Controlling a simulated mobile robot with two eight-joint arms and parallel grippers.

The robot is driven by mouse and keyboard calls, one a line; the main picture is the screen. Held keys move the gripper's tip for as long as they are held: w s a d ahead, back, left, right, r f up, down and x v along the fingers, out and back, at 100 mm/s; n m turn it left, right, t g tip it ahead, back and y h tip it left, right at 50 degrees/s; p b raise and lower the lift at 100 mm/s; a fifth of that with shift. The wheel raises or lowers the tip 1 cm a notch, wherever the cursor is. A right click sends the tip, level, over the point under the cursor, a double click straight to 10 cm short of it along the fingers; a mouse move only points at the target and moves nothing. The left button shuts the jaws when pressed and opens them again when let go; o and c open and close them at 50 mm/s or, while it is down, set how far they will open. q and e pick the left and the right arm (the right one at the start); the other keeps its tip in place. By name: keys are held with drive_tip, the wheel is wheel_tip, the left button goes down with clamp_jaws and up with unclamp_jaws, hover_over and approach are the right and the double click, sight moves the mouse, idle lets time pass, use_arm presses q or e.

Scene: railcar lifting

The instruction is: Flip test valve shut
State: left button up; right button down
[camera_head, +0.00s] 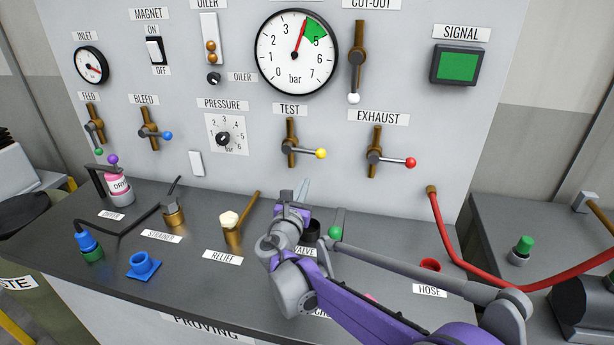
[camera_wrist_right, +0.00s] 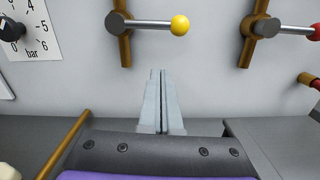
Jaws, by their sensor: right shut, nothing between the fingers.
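The test valve (camera_head: 290,148) is on the upright panel under the TEST label (camera_head: 290,110). It has a vertical brass body and a grey lever ending in a yellow ball (camera_head: 321,153). The lever points right, roughly level. In the right wrist view the lever and yellow ball (camera_wrist_right: 180,26) are ahead of and above my fingers. My right gripper (camera_head: 302,188) is shut and empty, below the test valve and apart from it. Its fingers (camera_wrist_right: 158,100) also show in the right wrist view, pointing at the panel. My left gripper is not in view.
The exhaust valve (camera_head: 374,152) with a red ball is right of the test valve. The relief fitting (camera_head: 232,228) with a brass handle stands on the bench, left of my right gripper. A red hose (camera_head: 450,245) lies at right.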

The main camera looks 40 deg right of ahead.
drive_tip(key=v, duration=0.6)
drive_tip(key=shift+a, duration=0.1)
idle(0.4)
